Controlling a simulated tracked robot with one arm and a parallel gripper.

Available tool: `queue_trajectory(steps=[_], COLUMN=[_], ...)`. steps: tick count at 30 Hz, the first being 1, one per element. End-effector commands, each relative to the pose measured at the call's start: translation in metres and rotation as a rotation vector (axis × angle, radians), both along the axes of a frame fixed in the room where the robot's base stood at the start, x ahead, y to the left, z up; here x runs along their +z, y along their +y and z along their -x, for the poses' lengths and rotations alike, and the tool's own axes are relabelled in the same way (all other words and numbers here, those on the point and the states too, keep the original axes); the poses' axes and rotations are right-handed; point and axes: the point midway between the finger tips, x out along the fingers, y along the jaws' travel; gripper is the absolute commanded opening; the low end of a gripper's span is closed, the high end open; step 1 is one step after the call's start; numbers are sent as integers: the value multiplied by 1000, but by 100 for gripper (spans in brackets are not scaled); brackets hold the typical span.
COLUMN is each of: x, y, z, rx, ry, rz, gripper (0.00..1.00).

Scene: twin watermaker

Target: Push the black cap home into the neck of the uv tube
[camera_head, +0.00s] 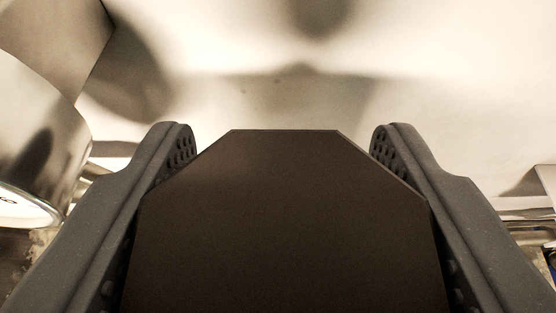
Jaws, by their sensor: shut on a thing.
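My gripper (285,150) shows from the bottom of the view, with one dark grey finger on each side. It is shut on a dark, flat-faced piece with cut corners, which I take to be the black cap (285,225). The cap fills the space between the fingers and hides what lies directly behind and below it. I cannot make out the neck of the uv tube; it may be hidden behind the cap or out of view.
A shiny metal cylinder (40,130) with a white label stands close at the left. A pale wall (440,100) with shadows lies ahead. Metal pipes or rails (515,207) run low at the right. The space above the cap looks clear.

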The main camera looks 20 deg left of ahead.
Motion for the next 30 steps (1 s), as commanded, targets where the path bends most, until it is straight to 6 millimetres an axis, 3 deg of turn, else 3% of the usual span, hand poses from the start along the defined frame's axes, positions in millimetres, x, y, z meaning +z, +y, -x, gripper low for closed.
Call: queue_trajectory(steps=[5,21,30], x=[-5,-50,-59], y=[0,4,4], z=[1,2,2], rx=[1,7,8], ry=[0,2,1], rz=[0,1,0], gripper=[36,36,36])
